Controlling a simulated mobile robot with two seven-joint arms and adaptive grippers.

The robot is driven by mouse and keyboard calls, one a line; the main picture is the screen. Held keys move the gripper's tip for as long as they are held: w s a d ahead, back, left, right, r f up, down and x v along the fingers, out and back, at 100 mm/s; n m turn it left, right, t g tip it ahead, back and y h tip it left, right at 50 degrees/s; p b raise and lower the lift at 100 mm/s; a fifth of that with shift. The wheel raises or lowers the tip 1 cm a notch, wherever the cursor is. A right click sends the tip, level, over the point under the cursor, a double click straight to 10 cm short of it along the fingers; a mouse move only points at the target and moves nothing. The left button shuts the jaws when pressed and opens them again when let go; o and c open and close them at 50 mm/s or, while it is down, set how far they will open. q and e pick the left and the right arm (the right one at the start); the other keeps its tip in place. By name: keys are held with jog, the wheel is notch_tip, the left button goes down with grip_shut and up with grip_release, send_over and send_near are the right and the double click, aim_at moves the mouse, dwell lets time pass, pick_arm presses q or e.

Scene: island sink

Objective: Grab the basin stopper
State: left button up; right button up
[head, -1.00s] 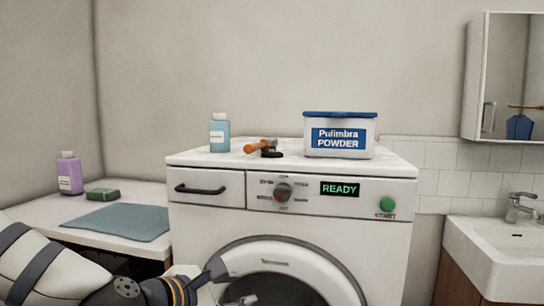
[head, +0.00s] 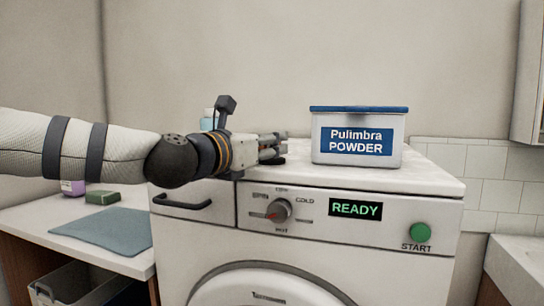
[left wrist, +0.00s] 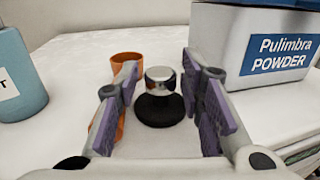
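The basin stopper, a chrome knob on a round black base, stands on the washing machine top, centred in the left wrist view (left wrist: 160,108). My left gripper (left wrist: 162,100) is open, with its purple-padded fingers on either side of the stopper and visible gaps to both. In the head view my left gripper (head: 280,147) reaches in from the left just above the machine top and hides most of the stopper. An orange object (left wrist: 126,62) lies just left of the stopper, partly behind the left finger. My right gripper is not in view.
The white powder box (head: 358,137) with a blue lid stands close right of the gripper. A blue bottle (left wrist: 18,75) stands on the left. The washing machine (head: 340,262) shows READY. A counter with a grey-blue mat (head: 100,230) and a green sponge (head: 102,197) is at left.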

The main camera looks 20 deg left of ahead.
pick_arm(q)
jog(key=shift+f+x, duration=0.2)
jog(key=shift+x, duration=0.8)
jog(key=shift+s+r, duration=0.1)
jog(key=shift+c, duration=0.2)
grip_shut()
